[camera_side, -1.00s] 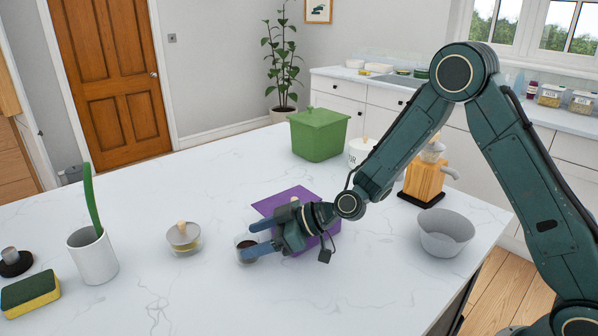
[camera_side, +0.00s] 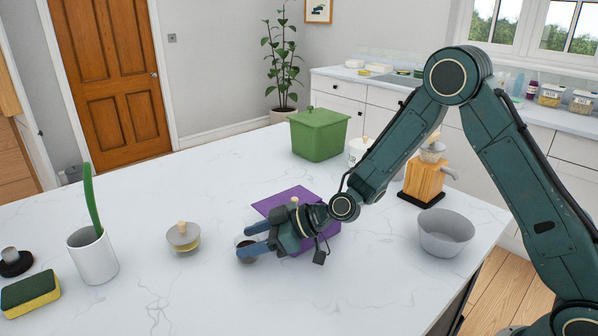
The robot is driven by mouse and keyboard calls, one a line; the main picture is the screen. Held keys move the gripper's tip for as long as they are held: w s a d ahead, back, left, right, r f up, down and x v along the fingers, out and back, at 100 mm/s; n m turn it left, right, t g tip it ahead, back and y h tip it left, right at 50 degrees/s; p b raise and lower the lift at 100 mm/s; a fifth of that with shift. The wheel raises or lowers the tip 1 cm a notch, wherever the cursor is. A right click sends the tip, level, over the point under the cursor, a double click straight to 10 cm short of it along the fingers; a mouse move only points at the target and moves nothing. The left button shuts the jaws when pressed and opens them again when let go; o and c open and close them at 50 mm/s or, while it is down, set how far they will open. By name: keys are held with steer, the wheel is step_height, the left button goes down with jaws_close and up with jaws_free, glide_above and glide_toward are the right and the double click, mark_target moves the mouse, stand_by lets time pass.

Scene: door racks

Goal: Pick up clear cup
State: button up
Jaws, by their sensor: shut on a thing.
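The clear cup (camera_side: 244,241) is small, with dark contents showing inside, and is near the middle of the white counter. My gripper (camera_side: 245,239) reaches it from the right, with its two blue fingers on either side of the cup. The fingers are shut on it and hide much of its wall. I cannot tell whether its base touches the counter.
A lidded glass jar (camera_side: 183,237) stands to the left. A grey bowl (camera_side: 446,233), a wooden grinder (camera_side: 424,180) and a green box (camera_side: 319,135) stand around. A white mug (camera_side: 93,257) and a sponge (camera_side: 30,295) are at left.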

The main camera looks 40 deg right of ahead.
steer(key=shift+r, duration=0.2)
step_height(320, 180, up, 20)
steer(key=shift+f, duration=0.15)
stand_by(0.6)
